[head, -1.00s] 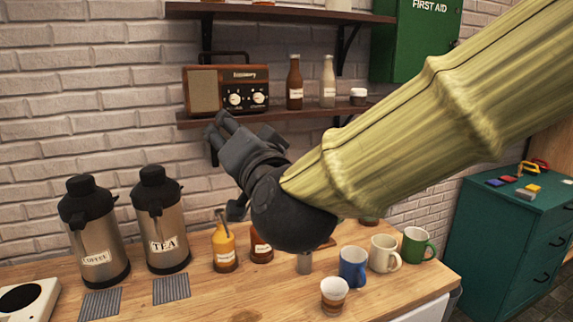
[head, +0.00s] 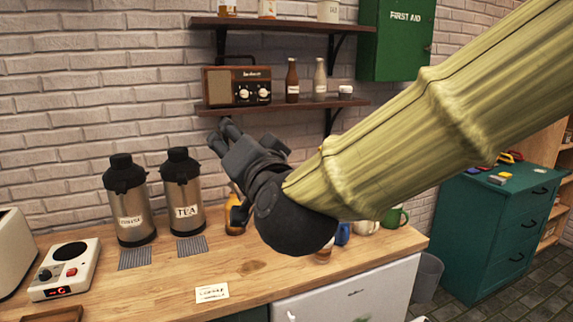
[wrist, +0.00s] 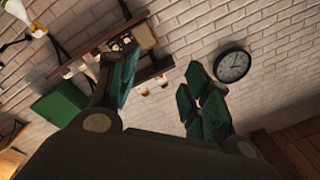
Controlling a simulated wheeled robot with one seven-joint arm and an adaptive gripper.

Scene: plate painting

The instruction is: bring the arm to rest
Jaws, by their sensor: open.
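My gripper (head: 228,138) is raised in front of the brick wall in the head view, above the wooden counter (head: 190,270). Its dark fingers point up and to the left, just below the shelf with the radio. In the wrist view, the gripper (wrist: 160,95) has its green-padded fingers spread wide apart with nothing between them but wall and shelf beyond. My arm hides part of the counter's right side, including most of the mugs and the bottles there.
Flasks marked coffee (head: 130,205) and tea (head: 184,195) stand on the counter. A hot plate (head: 66,270) is at left. The radio (head: 237,87) sits on a shelf. A green cabinet (head: 495,225) is at right. A clock (wrist: 232,66) hangs on the wall. The counter's front middle is mostly clear.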

